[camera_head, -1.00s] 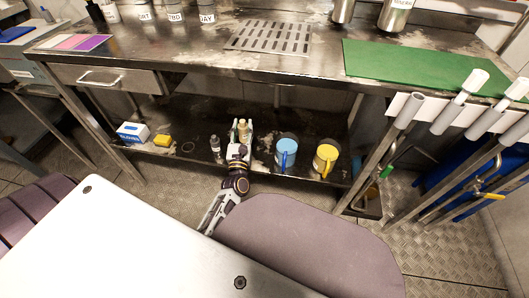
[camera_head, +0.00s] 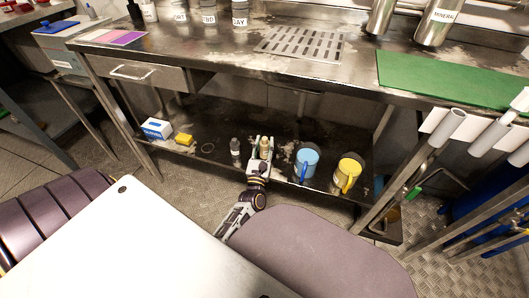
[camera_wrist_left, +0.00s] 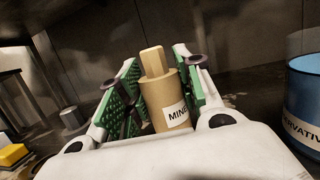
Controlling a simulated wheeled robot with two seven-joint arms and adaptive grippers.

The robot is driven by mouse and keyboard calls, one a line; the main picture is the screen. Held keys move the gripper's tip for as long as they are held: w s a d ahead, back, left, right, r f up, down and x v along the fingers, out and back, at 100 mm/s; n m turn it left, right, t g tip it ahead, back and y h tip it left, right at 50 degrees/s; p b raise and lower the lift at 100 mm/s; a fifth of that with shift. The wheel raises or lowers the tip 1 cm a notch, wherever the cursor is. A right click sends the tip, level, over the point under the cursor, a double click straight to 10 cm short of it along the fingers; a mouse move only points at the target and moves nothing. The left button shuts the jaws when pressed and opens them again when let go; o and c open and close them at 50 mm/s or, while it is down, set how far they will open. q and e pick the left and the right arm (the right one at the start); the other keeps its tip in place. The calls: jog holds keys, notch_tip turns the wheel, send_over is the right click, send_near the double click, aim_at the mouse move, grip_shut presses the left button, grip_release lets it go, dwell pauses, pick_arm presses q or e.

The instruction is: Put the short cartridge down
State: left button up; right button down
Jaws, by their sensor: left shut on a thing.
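The short cartridge (camera_wrist_left: 164,95) is tan, with a narrower top and a white label that starts "MINE". It stands about upright between the green-padded fingers of my left gripper (camera_wrist_left: 155,92). In the head view my left gripper (camera_head: 261,152) reaches over the lower shelf (camera_head: 222,165) of the steel bench, shut on the cartridge (camera_head: 265,146). The cartridge's base is hidden by the gripper, so I cannot tell whether it touches the shelf. My right gripper is not in view.
A grey bottle (camera_head: 235,147) stands just left of the gripper. A blue mug (camera_head: 307,160) and a yellow mug (camera_head: 348,172) stand to its right. A yellow sponge (camera_head: 184,139) and a blue-white box (camera_head: 157,128) lie farther left. The bench top overhangs the shelf.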

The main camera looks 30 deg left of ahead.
aim_at(264, 155)
pick_arm(q)
jog(key=shift+f+b, duration=0.8)
jog(key=shift+f, duration=1.05)
jog(key=shift+f, duration=0.1)
jog(key=o, duration=1.1)
jog(key=p+v, duration=0.2)
jog(key=v, duration=1)
